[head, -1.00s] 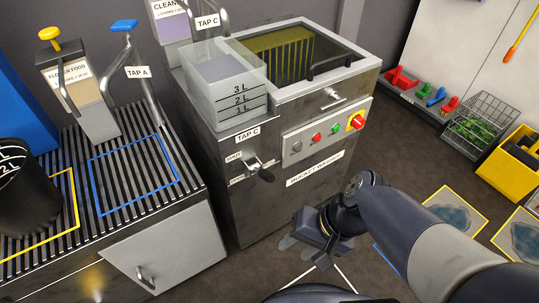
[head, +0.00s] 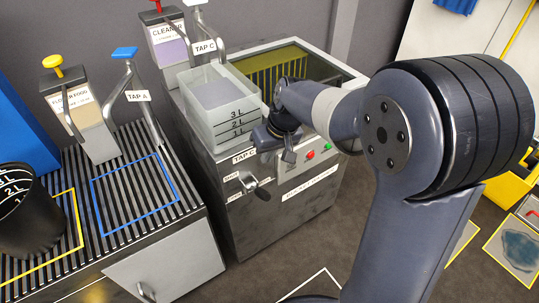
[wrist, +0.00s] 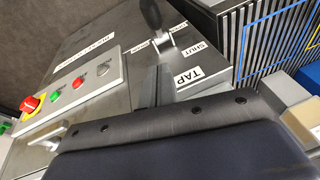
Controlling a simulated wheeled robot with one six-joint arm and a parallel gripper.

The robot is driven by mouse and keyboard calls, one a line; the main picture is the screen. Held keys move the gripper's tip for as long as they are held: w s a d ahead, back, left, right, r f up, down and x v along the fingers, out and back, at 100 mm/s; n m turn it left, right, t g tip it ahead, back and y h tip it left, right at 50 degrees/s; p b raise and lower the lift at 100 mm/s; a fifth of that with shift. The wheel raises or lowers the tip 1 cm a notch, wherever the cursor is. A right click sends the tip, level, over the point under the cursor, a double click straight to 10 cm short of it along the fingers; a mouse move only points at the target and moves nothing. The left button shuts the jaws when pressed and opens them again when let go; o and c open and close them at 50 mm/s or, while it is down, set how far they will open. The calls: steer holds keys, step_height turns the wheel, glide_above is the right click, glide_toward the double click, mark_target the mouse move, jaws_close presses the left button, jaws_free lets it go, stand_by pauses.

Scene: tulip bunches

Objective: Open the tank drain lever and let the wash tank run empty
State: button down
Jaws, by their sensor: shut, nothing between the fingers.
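The drain lever (head: 260,191), with a black handle on a metal pivot, is on the front of the steel washer (head: 285,225). SHUT and OPEN labels are beside it; I cannot tell which it points to. It also shows at the top of the wrist view (wrist: 151,14). The wash tank (head: 320,60) is the open basin on top, yellowish inside; my arm partly covers it and its liquid level is unclear. My gripper (head: 289,157) is shut and empty, above and right of the lever, apart from it, near the TAP C label. Its fingers show in the wrist view (wrist: 165,85).
A clear measuring container (head: 215,110) stands at the washer's top left, close to my gripper. Buttons (head: 318,152) line the panel; a red emergency knob (wrist: 30,103) shows in the wrist view. A ribbed counter (head: 130,215) is at left. The floor in front is clear.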

steer(key=b, duration=0.1)
glide_above(261, 188)
steer(key=w, duration=0.2)
step_height(261, 188, down, 6)
steer(key=s+f, duration=0.1)
steer(key=s+f+b, duration=0.1)
steer(key=f, duration=0.1)
steer(key=shift+s+d+f, duration=0.1)
steer(key=shift+d, duration=0.3)
steer(key=shift+s+f, duration=0.1)
steer(key=shift+f, duration=0.15)
